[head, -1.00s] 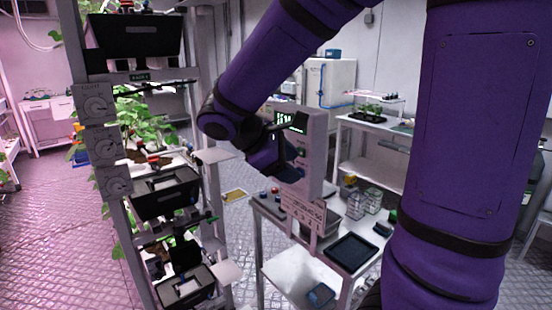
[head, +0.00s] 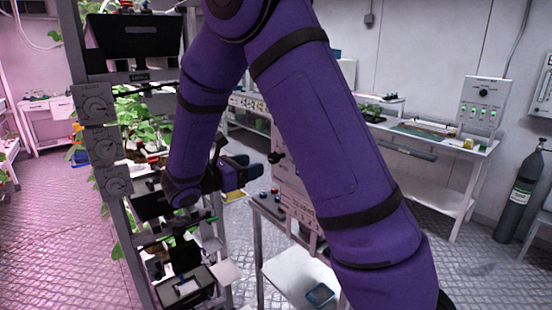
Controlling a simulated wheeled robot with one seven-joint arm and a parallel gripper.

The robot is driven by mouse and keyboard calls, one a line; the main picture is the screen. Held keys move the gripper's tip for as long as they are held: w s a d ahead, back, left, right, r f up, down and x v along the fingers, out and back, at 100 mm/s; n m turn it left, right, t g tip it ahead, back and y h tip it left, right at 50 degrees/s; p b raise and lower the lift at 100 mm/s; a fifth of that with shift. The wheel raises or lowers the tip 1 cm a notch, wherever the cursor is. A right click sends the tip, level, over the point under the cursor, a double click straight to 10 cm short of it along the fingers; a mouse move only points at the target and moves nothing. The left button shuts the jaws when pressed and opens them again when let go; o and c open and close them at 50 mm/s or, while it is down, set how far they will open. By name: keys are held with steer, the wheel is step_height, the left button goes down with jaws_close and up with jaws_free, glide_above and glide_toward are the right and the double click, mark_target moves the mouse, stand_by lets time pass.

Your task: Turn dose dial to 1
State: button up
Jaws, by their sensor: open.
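A grey dosing panel (head: 290,192) stands on the small table, mostly hidden behind my arm. A black knob (head: 277,157) shows at its left edge; it looks like the dose dial, but its setting cannot be read. My gripper (head: 250,167) is open and empty, just left of the knob, with its fingers pointing right toward it. A small gap appears between them. The panel's display is hidden by my arm.
A plant rack (head: 115,215) with several grey dials, such as one at the top (head: 93,103), stands close on the left. A white trolley table (head: 300,270) is below the panel. A gas cylinder (head: 522,195) stands far right.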

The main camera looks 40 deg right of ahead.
mark_target(270, 159)
steer(key=d, duration=0.9)
steer(key=shift+w, duration=0.15)
steer(key=c, duration=0.9)
